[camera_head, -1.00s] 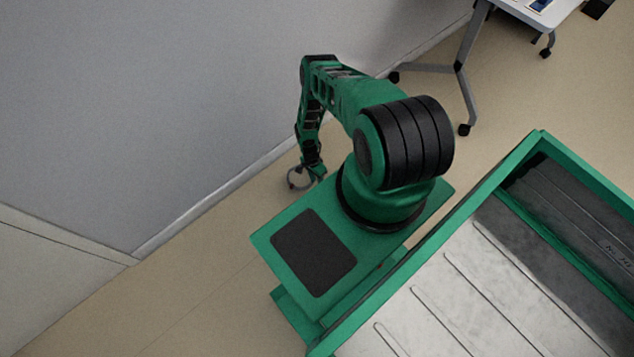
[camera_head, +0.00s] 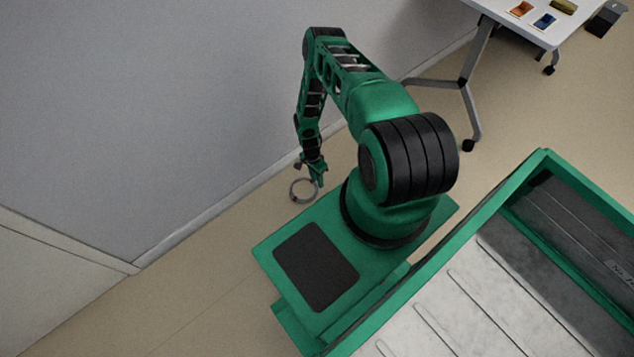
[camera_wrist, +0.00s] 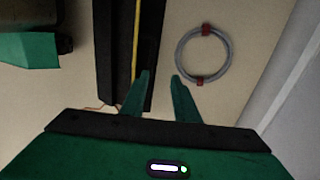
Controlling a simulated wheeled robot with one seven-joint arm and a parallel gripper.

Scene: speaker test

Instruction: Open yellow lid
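No yellow lid can be made out in either view. My gripper (camera_head: 318,178) hangs low beside the wall in the head view. In the wrist view, its two green fingers (camera_wrist: 161,77) stand apart with nothing held between them. A grey ring with red clips (camera_wrist: 226,56) shows beyond and right of the fingertips against the beige floor; it also shows beside my gripper in the head view (camera_head: 293,193). A dark upright strip with a thin yellow line (camera_wrist: 136,40) lies behind the left finger; what it belongs to is unclear.
A white table (camera_head: 494,8) on wheeled legs stands at the top right, with an orange item (camera_head: 521,9), a blue item (camera_head: 544,20) and an olive-yellow item (camera_head: 563,6). A grey wall (camera_head: 150,120) runs close along my arm's left. Bare floor (camera_head: 100,310) lies at lower left.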

